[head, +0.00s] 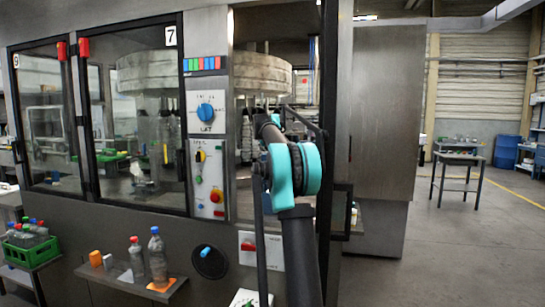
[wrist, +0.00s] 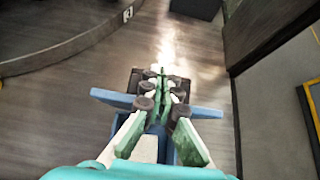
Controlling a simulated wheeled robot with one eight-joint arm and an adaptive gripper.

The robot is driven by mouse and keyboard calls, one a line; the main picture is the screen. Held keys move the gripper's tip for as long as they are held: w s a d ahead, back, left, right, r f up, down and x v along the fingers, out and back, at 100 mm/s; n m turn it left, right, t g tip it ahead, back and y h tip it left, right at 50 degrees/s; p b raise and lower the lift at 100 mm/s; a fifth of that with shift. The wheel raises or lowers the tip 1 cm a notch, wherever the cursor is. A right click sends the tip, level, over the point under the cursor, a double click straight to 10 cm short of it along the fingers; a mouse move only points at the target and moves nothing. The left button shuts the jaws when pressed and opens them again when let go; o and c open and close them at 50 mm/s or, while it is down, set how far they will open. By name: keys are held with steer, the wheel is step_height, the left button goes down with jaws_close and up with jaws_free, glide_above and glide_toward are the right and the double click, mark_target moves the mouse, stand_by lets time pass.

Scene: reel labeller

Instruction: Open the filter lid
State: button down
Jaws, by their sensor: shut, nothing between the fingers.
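My gripper (wrist: 162,72) is in the middle of the wrist view, with its green and white fingers closed together and nothing between them. In the head view my arm rises in front of the machine, and I cannot clearly make out the gripper there. No part is clearly marked as the filter lid. A round black disc with a blue knob (head: 209,262) sits on the machine's lower front panel, left of my arm; I cannot tell whether it is the lid. It looks flush with the panel.
The labelling machine (head: 230,215) fills the left and middle, with closed glass doors (head: 135,120). A shelf (head: 135,283) holds bottles and small orange items. A green crate (head: 28,243) of bottles stands far left. A table (head: 458,160) stands right; the floor before it is clear.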

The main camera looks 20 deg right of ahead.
steer(key=shift+w+d+g+y, duration=0.5)
steer(key=shift+w+d+g, duration=0.15)
steer(key=shift+w, duration=0.25)
steer(key=shift+w+d+f, duration=0.15)
steer(key=shift+w+d, duration=0.2)
steer(key=shift+w, duration=0.3)
steer(key=shift+w+d, duration=0.1)
steer(key=v, duration=1.2)
steer(key=s+a+f+m+g+y, duration=0.1)
steer(key=s+a+f+m, duration=0.35)
steer(key=s+f, duration=0.3)
steer(key=s+a+f+m+y, duration=0.1)
steer(key=s+a+f+m, duration=0.3)
steer(key=s+f+m, duration=0.4)
steer(key=s+a+f+m+g+y, duration=0.1)
steer(key=s+a+f+m, duration=0.3)
steer(key=s+f, duration=0.45)
steer(key=s+a+f+m, duration=0.3)
steer(key=s+f+m, duration=0.1)
steer(key=s+f, duration=0.4)
steer(key=s+a+f+m+g+y, duration=0.1)
steer(key=s+f+m, duration=0.3)
steer(key=s+f, duration=0.5)
steer(key=s+a+f+m+y, duration=0.1)
steer(key=s+a+f+m, duration=0.3)
steer(key=s+f, duration=0.4)
steer(key=s, duration=0.5)
steer(key=shift+s+a+f+m+g, duration=0.25)
steer(key=shift+a+f+m+g, duration=0.05)
steer(key=shift+a+m+g, duration=0.05)
